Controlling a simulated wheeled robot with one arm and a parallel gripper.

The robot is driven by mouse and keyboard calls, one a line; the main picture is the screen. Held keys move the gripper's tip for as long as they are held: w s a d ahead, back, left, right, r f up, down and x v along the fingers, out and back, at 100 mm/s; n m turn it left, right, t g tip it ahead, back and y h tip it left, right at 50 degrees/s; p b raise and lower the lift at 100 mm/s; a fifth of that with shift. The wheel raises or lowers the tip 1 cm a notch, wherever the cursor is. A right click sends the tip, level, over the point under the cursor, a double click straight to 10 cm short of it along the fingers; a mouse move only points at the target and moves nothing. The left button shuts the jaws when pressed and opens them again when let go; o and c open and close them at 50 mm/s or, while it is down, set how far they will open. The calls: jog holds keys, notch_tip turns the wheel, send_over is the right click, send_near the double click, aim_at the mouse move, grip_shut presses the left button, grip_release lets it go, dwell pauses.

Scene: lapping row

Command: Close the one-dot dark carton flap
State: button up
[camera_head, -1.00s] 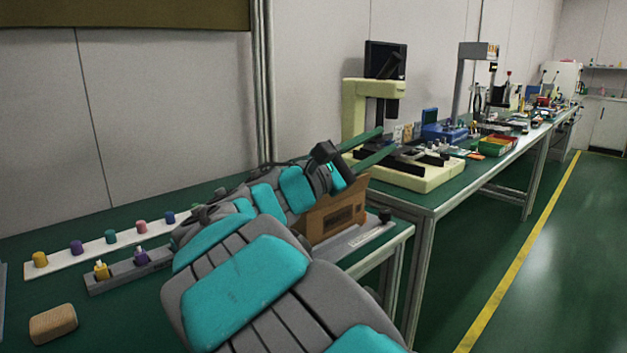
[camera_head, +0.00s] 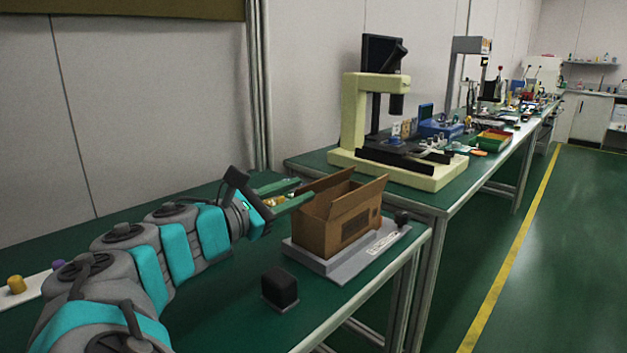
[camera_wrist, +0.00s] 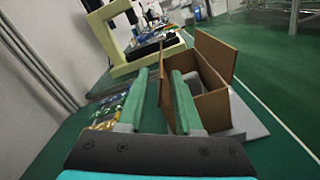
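The brown open-topped carton (camera_head: 328,232) sits on a grey base plate (camera_head: 345,268). One flap (camera_head: 325,183) stands up and leans outward at its far left side, and another flap (camera_head: 362,196) stands up along its right side. I cannot make out dots on either flap. My gripper (camera_head: 306,188) is beside the carton's left end, its green fingers apart with nothing between them. In the wrist view, the open fingers (camera_wrist: 160,75) point forward, and the right finger overlaps the left side of the carton (camera_wrist: 207,108). The carton's far left wall is partly hidden.
A black block (camera_head: 280,288) stands on the green bench in front of the carton. A cream microscope stand (camera_head: 352,112) is on the bench beyond. Small coloured parts (camera_wrist: 108,108) lie left of my fingers.

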aim_at(323, 180)
jog(key=x, duration=0.7)
jog(key=shift+w+d, duration=0.15)
jog(key=shift+d, duration=0.05)
jog(key=shift+c, duration=0.4)
grip_shut()
dwell(0.8)
